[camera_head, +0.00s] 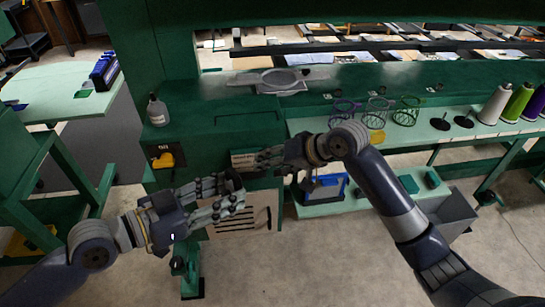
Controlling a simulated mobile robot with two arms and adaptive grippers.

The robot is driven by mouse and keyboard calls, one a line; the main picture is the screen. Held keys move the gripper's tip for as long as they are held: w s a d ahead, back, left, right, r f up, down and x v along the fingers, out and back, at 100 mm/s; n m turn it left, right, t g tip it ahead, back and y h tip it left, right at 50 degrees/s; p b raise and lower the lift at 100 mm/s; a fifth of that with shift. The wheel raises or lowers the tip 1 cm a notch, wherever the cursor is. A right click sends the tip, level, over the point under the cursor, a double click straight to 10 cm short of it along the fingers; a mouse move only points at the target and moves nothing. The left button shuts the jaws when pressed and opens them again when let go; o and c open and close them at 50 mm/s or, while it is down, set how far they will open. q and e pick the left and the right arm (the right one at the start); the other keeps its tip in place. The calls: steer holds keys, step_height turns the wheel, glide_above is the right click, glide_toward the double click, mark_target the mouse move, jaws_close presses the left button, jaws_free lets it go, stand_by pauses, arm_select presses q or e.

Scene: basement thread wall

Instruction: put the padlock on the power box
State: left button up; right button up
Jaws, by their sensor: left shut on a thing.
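The power box (165,160) is a dark panel with an "ON" label and a yellow switch, on the front of the green machine at left of centre. My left gripper (234,193) is shut on a small dark thing (233,179), apparently the padlock, mostly hidden by the fingers. It is to the right of the power box and lower in the picture, apart from it. My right gripper (268,159) reaches in from the right, in front of the green machine, just above and right of the left one. Whether its fingers are closed is unclear.
A clear bottle (157,110) stands on the green machine above the power box. A slotted beige panel (243,222) is below the grippers. Wire baskets (377,110) and thread cones (518,101) stand on the right shelf. A light table (62,87) is at left. Open floor lies in front.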

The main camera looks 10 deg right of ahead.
steer(key=s+a+r+n, duration=0.1)
steer(key=s+a+r, duration=0.15)
steer(key=r, duration=0.45)
steer(key=s+a+r+n, duration=0.1)
steer(key=s+r+n, duration=0.1)
steer(key=s+r, duration=0.35)
step_height(320, 180, up, 7)
steer(key=n, duration=0.3)
glide_above(234, 183)
steer(key=s+d, duration=0.5)
steer(key=d, duration=0.1)
steer(key=x, duration=1.1)
steer(key=shift+d+f, duration=0.15)
steer(key=shift+f, duration=0.05)
